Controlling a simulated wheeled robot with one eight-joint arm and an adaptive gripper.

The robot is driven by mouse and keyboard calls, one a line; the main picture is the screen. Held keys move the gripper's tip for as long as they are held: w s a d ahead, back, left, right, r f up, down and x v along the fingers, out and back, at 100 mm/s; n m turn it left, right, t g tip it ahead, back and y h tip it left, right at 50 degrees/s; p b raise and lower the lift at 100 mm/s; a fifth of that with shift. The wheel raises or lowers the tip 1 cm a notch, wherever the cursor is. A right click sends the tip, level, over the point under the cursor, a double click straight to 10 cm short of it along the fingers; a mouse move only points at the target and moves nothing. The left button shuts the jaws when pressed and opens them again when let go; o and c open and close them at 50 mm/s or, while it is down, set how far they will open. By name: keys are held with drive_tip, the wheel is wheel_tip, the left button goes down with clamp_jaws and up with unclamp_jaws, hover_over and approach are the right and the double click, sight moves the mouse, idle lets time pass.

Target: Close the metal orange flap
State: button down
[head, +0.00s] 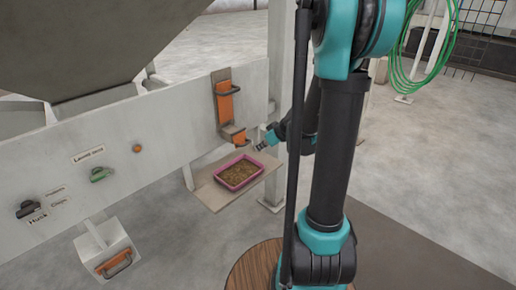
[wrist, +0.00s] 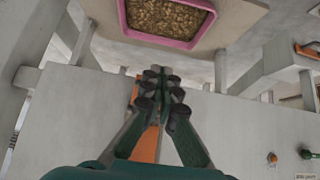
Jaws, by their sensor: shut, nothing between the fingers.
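The orange metal flap (head: 226,105) is an upright orange strip in a grey bracket on the white panel. A grey ledge crosses it near its lower end, with a short orange part and handle below. In the wrist view, part of the orange flap (wrist: 148,143) shows behind my gripper, which hides much of it. My gripper (wrist: 165,80) is shut and empty. In the head view it is small, just right of the flap's lower end and above the shelf. I cannot tell whether it touches the flap.
A pink tray (head: 238,172) of brown pellets sits on a shelf (head: 213,195) below the flap. The panel (head: 70,165) carries a green knob (head: 101,174), a black knob (head: 27,209) and an orange button (head: 137,148). A white box (head: 106,247) with an orange front stands lower left.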

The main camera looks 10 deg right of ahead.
drive_tip(key=s+d+r, duration=0.4)
drive_tip(key=s, duration=0.1)
drive_tip(key=g+h, duration=0.3)
drive_tip(key=g, duration=0.1)
approach(247, 143)
drive_tip(key=x, duration=0.7)
idle(0.4)
drive_tip(key=shift+f+t+y, duration=0.65)
drive_tip(key=shift+t+y, duration=0.05)
drive_tip(key=shift+t, duration=0.2)
drive_tip(key=shift+w+f, duration=0.2)
drive_tip(key=shift+f, duration=0.1)
drive_tip(key=shift+r, duration=0.1)
